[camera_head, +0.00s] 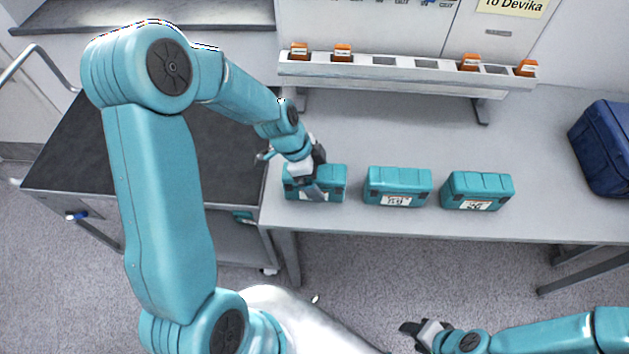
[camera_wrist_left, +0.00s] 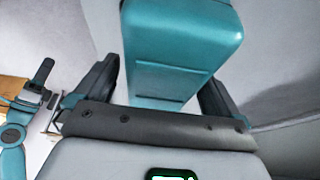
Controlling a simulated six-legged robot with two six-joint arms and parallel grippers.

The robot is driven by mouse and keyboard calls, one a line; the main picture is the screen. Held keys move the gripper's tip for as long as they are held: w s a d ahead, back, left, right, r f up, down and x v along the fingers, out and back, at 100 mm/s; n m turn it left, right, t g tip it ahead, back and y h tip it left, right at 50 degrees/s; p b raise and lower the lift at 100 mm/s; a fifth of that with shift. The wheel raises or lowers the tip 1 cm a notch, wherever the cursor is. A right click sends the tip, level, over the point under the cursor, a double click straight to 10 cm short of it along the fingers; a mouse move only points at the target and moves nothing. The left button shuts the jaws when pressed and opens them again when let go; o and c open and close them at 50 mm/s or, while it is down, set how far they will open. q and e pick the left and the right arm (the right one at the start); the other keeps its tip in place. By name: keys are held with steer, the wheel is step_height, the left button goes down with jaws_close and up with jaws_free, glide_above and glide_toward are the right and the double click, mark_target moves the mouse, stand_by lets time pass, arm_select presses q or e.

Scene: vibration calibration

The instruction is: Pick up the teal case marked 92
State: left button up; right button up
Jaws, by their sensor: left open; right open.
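Three teal cases stand in a row along the table's front: a left case (camera_head: 332,176), a middle case (camera_head: 397,175) and a right case (camera_head: 478,184). Their white labels face the front, and I cannot read the numbers surely; my left gripper partly covers the left case's label. My left gripper (camera_head: 312,180) is over the left case. In the left wrist view, the open fingers of this gripper (camera_wrist_left: 157,95) stand on either side of a teal case (camera_wrist_left: 180,45); contact cannot be told. My right gripper (camera_head: 424,333) is open and empty, low in front of the table.
A grey rack (camera_head: 390,75) with several orange-and-white items stands at the back of the table (camera_head: 390,130). A navy bag (camera_head: 603,150) is at the right. A dark-topped cart (camera_head: 85,150) stands at the left. Gaps separate the cases.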

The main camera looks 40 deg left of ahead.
arm_select(q)
steer(key=shift+s, duration=0.1)
steer(key=shift+f+b, duration=0.1)
steer(key=shift+b, duration=0.2)
steer(key=c, duration=1.4)
